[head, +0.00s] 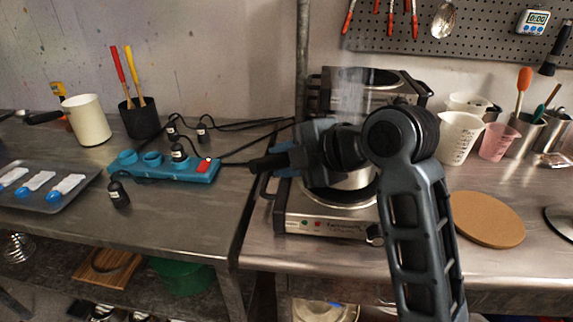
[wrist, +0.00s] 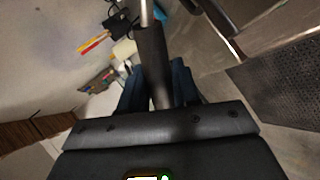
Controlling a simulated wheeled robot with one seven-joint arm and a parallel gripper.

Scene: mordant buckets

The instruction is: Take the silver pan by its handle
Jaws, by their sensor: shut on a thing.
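The silver pan (head: 354,180) is at the front burner of the hot plate in the head view, mostly hidden behind my arm. Its dark handle (head: 260,165) sticks out to the left past my fingers. My gripper (head: 286,160) is shut on this handle. In the wrist view the dark handle (wrist: 152,60) runs between the two blue fingers of my gripper (wrist: 159,88), with a silver shaft (wrist: 146,12) beyond it. I cannot tell whether the pan rests on the burner or is slightly raised.
The hot plate (head: 335,226) stands on the right steel table, with a second burner behind. A thin post (head: 302,60) rises close behind my gripper. A teal block (head: 190,170) with small black bottles is to the left. A cork mat (head: 488,219) and plastic jugs (head: 459,138) are to the right.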

